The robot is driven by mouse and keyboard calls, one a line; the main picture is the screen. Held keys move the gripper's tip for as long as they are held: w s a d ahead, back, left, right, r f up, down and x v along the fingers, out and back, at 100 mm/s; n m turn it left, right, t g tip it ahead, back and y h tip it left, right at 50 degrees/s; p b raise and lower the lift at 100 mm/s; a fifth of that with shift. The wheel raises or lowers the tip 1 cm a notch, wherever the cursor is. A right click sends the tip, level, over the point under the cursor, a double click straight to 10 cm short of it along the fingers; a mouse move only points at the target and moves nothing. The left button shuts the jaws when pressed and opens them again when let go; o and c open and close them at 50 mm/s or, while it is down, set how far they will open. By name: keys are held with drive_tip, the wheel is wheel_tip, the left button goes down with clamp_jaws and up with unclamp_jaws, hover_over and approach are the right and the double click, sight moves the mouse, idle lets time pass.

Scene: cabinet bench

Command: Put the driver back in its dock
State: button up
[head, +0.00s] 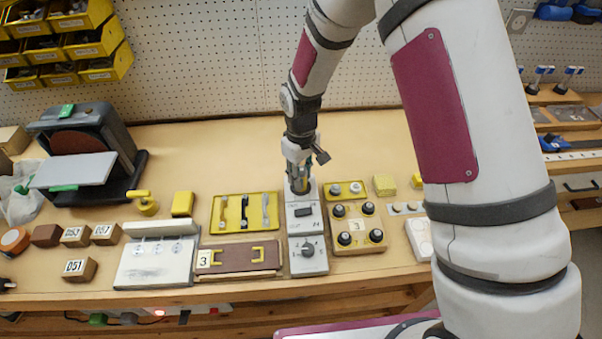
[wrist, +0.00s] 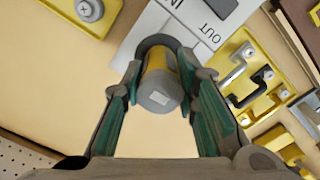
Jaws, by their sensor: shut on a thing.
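The driver (wrist: 161,82) shows in the wrist view as a yellow cylinder with a grey round end cap facing the camera. My gripper (wrist: 160,70) is shut on it, one green-padded finger on each side. Beyond the driver is a dark round opening (wrist: 150,43) in a light grey panel (wrist: 200,38) marked IN and OUT. The driver lines up with this opening; how deep it sits in it I cannot tell. In the head view my gripper (head: 299,178) is low over the back end of the grey dock panel (head: 305,226), and hides most of the driver.
Left of the dock is a yellow tray (head: 220,225) of handles, with a brown drawer-like panel (head: 238,271) in front. Right are a beige knob block (head: 372,244) and a small yellow tray (head: 344,197). Behind the dock the wooden bench is clear up to the pegboard.

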idle(0.3)
drive_tip(key=o, duration=1.4)
drive_tip(key=shift+r+p, duration=0.95)
drive_tip(key=shift+r, duration=2.55)
